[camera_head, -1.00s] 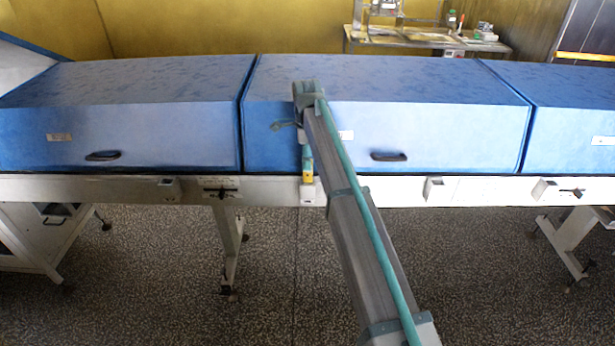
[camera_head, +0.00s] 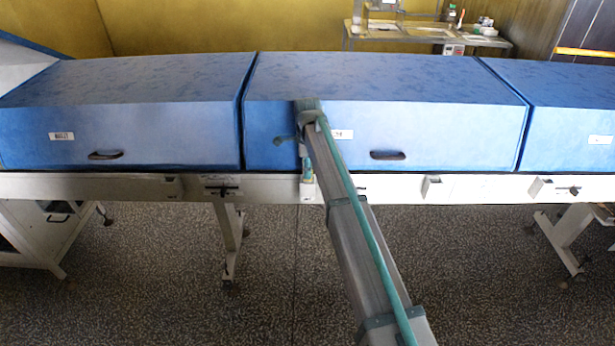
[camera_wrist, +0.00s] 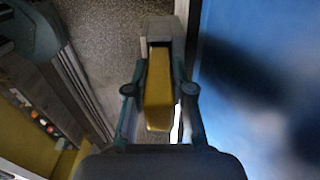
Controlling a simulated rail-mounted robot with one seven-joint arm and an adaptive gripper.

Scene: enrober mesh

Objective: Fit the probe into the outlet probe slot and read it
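My gripper (camera_head: 307,178) points down at the white rail in front of the middle blue hood. In the wrist view its two fingers (camera_wrist: 159,85) flank the yellow probe (camera_wrist: 159,100) closely and appear shut on it. The far end of the probe meets a pale grey box (camera_wrist: 158,30), a slot holder on the rail. That holder also shows below my gripper in the head view (camera_head: 307,196). How deep the probe sits in it is hidden. No reading shows.
Blue hoods (camera_head: 390,120) with black handles stand behind the white rail (camera_head: 390,190). Other small boxes sit on the rail at left (camera_head: 168,187) and right (camera_head: 433,187). A label (camera_head: 62,136) marks the left hood. The speckled floor in front is clear.

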